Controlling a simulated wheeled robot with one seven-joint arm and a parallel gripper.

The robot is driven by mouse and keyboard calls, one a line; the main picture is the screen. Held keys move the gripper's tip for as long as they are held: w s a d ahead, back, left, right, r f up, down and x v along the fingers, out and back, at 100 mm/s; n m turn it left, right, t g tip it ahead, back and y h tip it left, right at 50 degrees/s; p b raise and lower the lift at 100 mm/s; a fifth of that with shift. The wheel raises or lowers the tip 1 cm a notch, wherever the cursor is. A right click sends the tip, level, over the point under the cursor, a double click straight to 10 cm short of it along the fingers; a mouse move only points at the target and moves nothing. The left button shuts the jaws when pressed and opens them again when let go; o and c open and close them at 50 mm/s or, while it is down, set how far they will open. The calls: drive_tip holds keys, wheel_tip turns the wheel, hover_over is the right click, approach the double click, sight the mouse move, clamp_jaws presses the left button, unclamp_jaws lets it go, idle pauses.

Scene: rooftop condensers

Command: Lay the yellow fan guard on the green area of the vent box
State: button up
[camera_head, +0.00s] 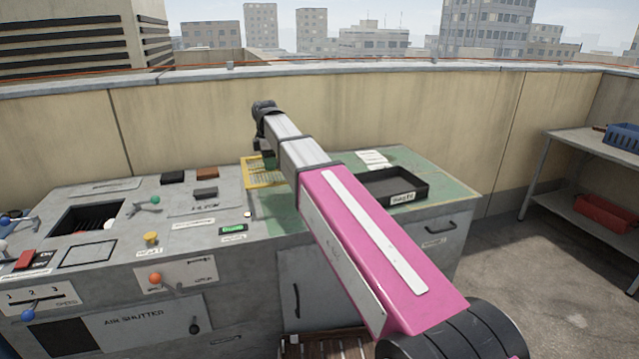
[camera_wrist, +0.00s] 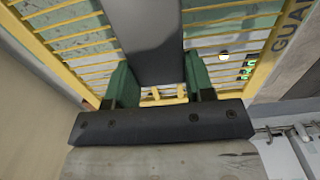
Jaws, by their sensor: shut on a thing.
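The yellow fan guard (camera_head: 257,180) is a barred frame at the back left of the green area (camera_head: 275,208), partly hidden by my arm. In the wrist view the fan guard (camera_wrist: 40,48) fills the upper part, with dark lettering on its right rim. My gripper (camera_wrist: 163,95) is shut on a small yellow grip piece of the guard, between green finger pads. In the head view its fingers are mostly hidden behind my arm. Green surface shows through the bars. I cannot tell whether the guard touches it. The vent box (camera_head: 262,280) is a grey cabinet under the green top.
A black tray (camera_head: 395,198) and white papers (camera_head: 373,160) occupy the right part of the green top. Left of it is a control panel (camera_head: 130,255) with knobs, switches and a square opening. A beige parapet wall (camera_head: 200,130) stands behind. A shelf (camera_head: 570,150) with bins stands at right.

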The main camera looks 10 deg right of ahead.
drive_tip(key=d+f, duration=0.2)
drive_tip(key=d, duration=0.1)
drive_tip(key=s+d+f, duration=0.1)
drive_tip(key=d, duration=0.2)
drive_tip(key=s+d+f, duration=0.1)
drive_tip(key=d+f, duration=0.1)
drive_tip(key=d, duration=0.1)
drive_tip(key=shift+d+f, duration=0.1)
drive_tip(key=shift+f, duration=2.25)
drive_tip(key=shift+f, duration=0.1)
drive_tip(key=o, duration=1.2)
drive_tip(key=shift+c, duration=0.2)
wheel_tip(320, 180, up, 12)
drive_tip(key=shift+r, duration=0.1)
